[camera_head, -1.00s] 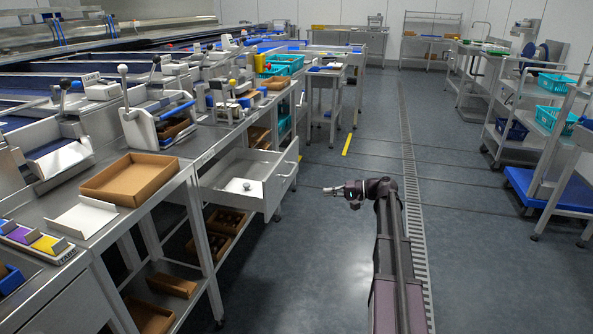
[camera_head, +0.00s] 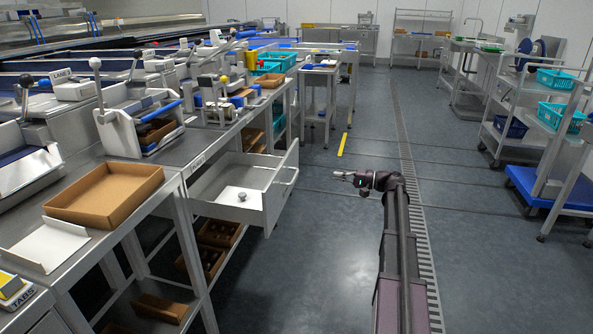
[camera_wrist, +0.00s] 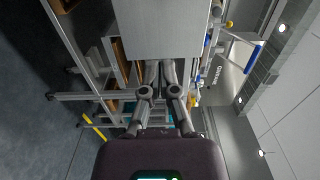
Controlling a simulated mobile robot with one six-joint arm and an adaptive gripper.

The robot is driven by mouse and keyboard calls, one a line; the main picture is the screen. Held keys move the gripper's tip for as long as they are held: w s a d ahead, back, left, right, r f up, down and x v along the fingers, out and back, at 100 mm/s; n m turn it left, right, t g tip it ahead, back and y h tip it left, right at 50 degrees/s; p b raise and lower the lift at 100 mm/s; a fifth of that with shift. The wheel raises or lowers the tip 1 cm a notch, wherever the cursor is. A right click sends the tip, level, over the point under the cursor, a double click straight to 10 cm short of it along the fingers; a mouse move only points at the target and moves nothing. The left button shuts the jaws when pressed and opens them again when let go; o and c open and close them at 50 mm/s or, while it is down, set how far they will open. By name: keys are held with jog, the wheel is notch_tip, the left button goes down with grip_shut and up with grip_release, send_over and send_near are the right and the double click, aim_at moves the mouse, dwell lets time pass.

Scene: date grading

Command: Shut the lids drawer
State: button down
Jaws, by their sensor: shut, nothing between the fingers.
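The open drawer (camera_head: 205,190) hangs out of the bench on the left in the head view, its front panel (camera_head: 283,196) facing the aisle. A white piece with a grey knob lies inside it. A bar handle (camera_head: 288,180) runs along the front. My gripper (camera_head: 337,173) is shut and empty in the aisle, to the right of the drawer front, with a visible gap between them. In the wrist view my gripper (camera_wrist: 161,64) points at a plain grey panel, which looks like the drawer front; whether it touches is unclear.
A cardboard tray (camera_head: 104,194) and a white open tray (camera_head: 47,246) lie on the bench left of the drawer. Brown boxes (camera_head: 203,262) sit on the shelf below. The aisle floor (camera_head: 300,270) is clear. A trolley with teal baskets (camera_head: 556,118) stands at the right.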

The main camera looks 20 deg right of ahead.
aim_at(298, 170)
jog(key=shift+w+a, duration=0.1)
dwell(0.3)
jog(key=x, duration=1.3)
jog(key=shift+w+a, duration=0.2)
jog(key=shift+a, duration=0.15)
jog(key=shift+w, duration=0.15)
